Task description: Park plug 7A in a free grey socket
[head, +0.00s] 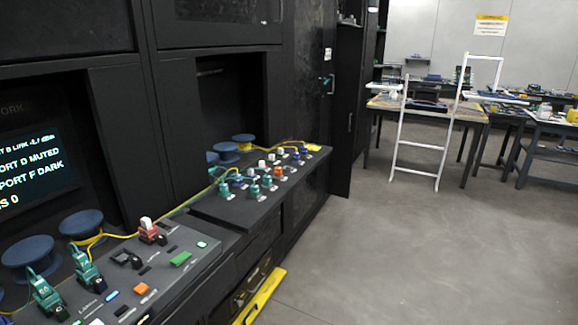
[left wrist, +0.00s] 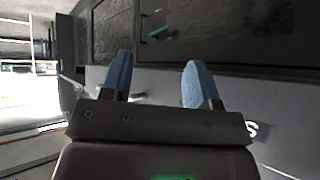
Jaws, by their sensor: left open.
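A dark console (head: 213,251) runs along the cabinets at the left of the head view. Two teal plugs stand upright in it at the near end, one at the front left (head: 46,297) and one behind it (head: 86,268). A red plug with a white top (head: 149,231) stands further back. Their labels are too small to read, so I cannot tell which is 7A. A dark socket block (head: 126,258) sits between them and looks empty. My left gripper (left wrist: 158,76) shows only in the left wrist view, its blue fingers apart with nothing between them. My right gripper is not in view.
A second panel (head: 235,207) holds several teal, white, orange and blue plugs with yellow cables. Blue spools (head: 82,224) stand behind the console. A screen (head: 35,172) is at the left. A yellow bar (head: 262,296) lies low in front.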

